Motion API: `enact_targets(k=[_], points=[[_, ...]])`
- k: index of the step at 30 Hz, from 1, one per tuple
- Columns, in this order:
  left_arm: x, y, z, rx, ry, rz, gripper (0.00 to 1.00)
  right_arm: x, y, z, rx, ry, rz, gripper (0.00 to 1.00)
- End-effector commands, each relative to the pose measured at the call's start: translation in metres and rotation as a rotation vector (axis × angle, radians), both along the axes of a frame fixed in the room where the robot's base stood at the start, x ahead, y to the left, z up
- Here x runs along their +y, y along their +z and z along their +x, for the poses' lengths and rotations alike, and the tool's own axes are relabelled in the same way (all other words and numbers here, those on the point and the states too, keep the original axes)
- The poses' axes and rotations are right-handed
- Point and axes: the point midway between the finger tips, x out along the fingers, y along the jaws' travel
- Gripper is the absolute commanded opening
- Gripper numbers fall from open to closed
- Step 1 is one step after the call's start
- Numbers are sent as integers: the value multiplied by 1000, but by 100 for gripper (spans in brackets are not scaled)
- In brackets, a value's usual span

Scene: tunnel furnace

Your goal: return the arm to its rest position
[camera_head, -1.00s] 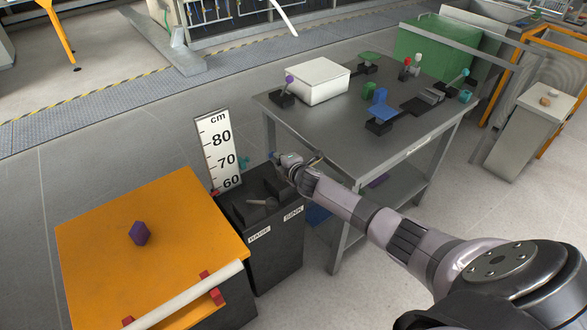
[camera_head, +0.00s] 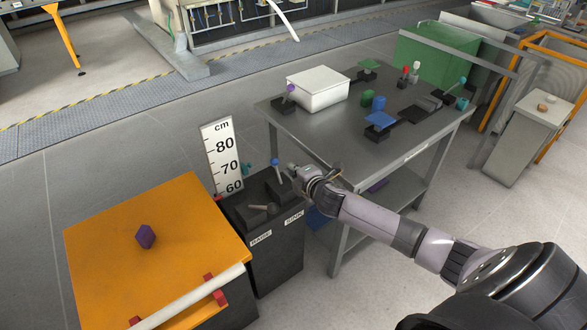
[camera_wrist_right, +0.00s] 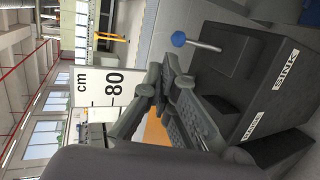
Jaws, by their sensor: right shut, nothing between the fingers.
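My right arm comes in from the lower right of the head view. Its gripper (camera_head: 296,171) is shut and empty, just right of the blue-knobbed lever (camera_head: 276,164) on the black control box (camera_head: 275,255) and apart from it. In the right wrist view the shut gripper fingers (camera_wrist_right: 158,95) show in front of the scale board. The lever's blue knob (camera_wrist_right: 179,39) is clear of the fingers there. My left gripper is not in view.
The orange lift table (camera_head: 100,240) with a purple block (camera_head: 146,237) stands at left. The scale board (camera_head: 222,150) stands behind the box. The grey table (camera_head: 335,135) with a white box (camera_head: 318,90) and several switches lies close to my forearm.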

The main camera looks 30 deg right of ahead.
Motion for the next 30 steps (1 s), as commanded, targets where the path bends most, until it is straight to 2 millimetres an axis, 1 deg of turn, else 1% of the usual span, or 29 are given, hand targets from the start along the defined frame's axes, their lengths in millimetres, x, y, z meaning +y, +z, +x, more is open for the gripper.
enact_targets(k=[4, 14, 16, 17, 20, 21, 23, 24, 26, 27, 29, 30], points=[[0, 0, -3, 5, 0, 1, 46, 0, 0, 0, 0, 0, 0, 0], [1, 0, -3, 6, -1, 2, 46, 0, -1, 0, 1, 0, 1, 0], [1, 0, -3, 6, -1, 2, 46, -1, -7, -2, 11, -7, 11, 0], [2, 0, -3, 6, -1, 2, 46, -1, -14, -4, 20, -14, 21, 0], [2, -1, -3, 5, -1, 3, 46, -3, -51, -18, 74, -55, 89, 0], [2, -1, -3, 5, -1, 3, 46, -4, -74, -28, 106, -82, 130, 0], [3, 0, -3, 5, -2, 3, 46, -5, -112, -46, 163, -132, 201, 0], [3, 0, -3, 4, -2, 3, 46, -4, -139, -61, 202, -169, 249, 0], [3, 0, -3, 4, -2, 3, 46, -3, -178, -87, 261, -228, 324, 0], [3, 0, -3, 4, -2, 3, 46, -1, -203, -105, 299, -268, 369, 0], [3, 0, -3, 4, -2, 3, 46, 3, -239, -135, 355, -330, 437, 0], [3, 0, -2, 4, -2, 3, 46, 8, -261, -156, 391, -370, 478, 0]])
